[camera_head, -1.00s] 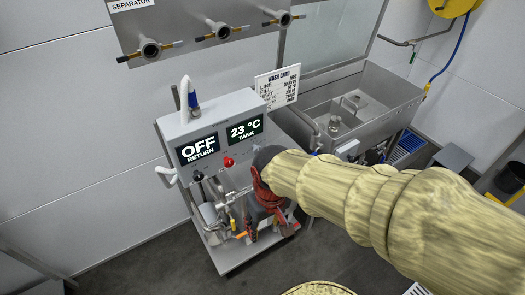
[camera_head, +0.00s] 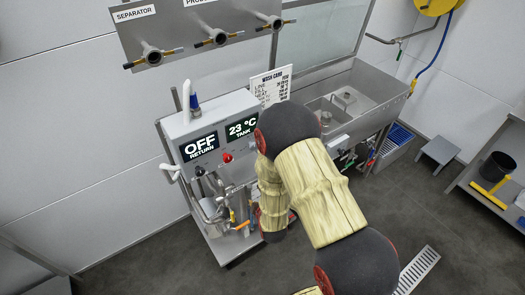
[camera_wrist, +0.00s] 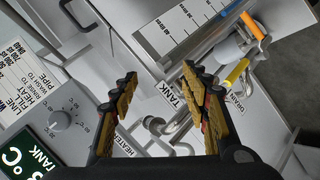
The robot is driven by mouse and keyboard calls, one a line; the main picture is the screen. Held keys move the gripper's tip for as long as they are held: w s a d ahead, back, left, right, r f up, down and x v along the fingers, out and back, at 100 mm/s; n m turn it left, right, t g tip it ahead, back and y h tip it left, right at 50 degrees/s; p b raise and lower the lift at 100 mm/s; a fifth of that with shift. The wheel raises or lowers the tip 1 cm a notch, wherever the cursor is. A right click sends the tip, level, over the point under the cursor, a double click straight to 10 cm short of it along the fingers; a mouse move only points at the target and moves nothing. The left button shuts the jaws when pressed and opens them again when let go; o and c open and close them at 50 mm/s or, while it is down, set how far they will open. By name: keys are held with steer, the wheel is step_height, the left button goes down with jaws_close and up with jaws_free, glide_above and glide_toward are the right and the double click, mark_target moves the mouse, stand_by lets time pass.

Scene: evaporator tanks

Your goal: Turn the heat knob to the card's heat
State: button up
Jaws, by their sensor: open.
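The heat knob appears to be the grey round knob (camera_wrist: 59,121) with a numbered dial, left of my gripper in the wrist view; its exact setting is too small to read. My gripper (camera_wrist: 158,98) is open and empty, with the knob outside its left finger. The wash card (camera_wrist: 30,82) shows rotated at the left edge, with line, fill, heat, rinse and pipe rows partly cut off. In the head view the card (camera_head: 271,87) stands behind the control box (camera_head: 222,107); its values are illegible. My arm hides the knob's area there.
The tank display (camera_head: 241,127) reads 23 °C and the return display (camera_head: 199,147) reads OFF. A red button (camera_head: 227,157) sits below them. Pipes and coloured valve handles crowd below the box. A steel sink (camera_head: 355,95) stands right.

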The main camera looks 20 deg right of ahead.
steer(key=w+d+r+n+t+h, duration=0.1)
steer(key=w+r+n+t, duration=0.2)
steer(key=r, duration=0.4)
steer(key=w+d+r+n+t, duration=0.15)
steer(key=r+t, duration=0.25)
steer(key=r, duration=0.4)
steer(key=w, duration=0.7)
steer(key=shift+w+f+n, duration=0.3)
steer(key=shift+n, duration=0.05)
steer(key=c, duration=0.3)
steer(key=c, duration=0.8)
